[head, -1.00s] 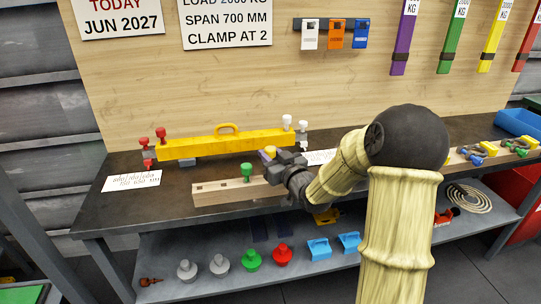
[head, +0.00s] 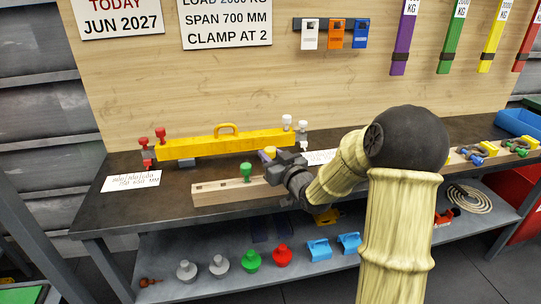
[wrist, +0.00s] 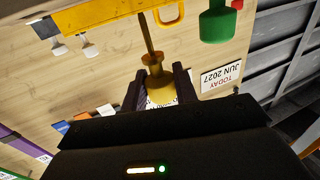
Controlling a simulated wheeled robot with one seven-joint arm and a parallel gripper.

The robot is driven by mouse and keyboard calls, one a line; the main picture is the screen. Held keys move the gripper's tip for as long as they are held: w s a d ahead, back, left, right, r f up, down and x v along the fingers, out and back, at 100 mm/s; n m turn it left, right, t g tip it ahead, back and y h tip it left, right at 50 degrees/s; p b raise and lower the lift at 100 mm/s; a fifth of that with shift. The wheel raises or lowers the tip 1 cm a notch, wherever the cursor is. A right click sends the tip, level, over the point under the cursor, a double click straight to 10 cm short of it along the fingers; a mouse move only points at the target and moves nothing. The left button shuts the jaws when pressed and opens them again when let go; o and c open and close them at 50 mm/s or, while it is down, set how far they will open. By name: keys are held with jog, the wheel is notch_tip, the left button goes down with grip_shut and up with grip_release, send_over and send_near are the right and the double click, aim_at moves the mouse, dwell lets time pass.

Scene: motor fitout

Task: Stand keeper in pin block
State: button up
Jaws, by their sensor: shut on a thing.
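The keeper is a yellow piece (wrist: 160,86) with a thin brownish pin, held between the two dark fingers of my gripper (wrist: 158,84) in the wrist view. In the head view only a small yellowish part of the keeper (head: 269,151) shows beside my gripper (head: 276,160); the rest is hidden. The pin block is a long pale wooden block (head: 225,194) near the bench's front edge, with dark holes in its top. A green keeper (head: 246,172) stands upright in it. My gripper is at the block's right end and covers that part. I cannot tell whether the held pin touches the block.
A yellow lifting beam (head: 215,144) with a handle lies behind the block, with red and white knobbed pins at its ends. A white card (head: 132,181) lies at left. Green and red pieces (head: 282,255) and blue pieces stand on the lower shelf. The bench's left front is clear.

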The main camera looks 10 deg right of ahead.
jog(key=shift+f+b, duration=2.25)
jog(key=shift+f, duration=0.4)
jog(key=o, duration=1)
jog(key=shift+b+v, duration=3.85)
jog(key=shift+v, duration=4.9)
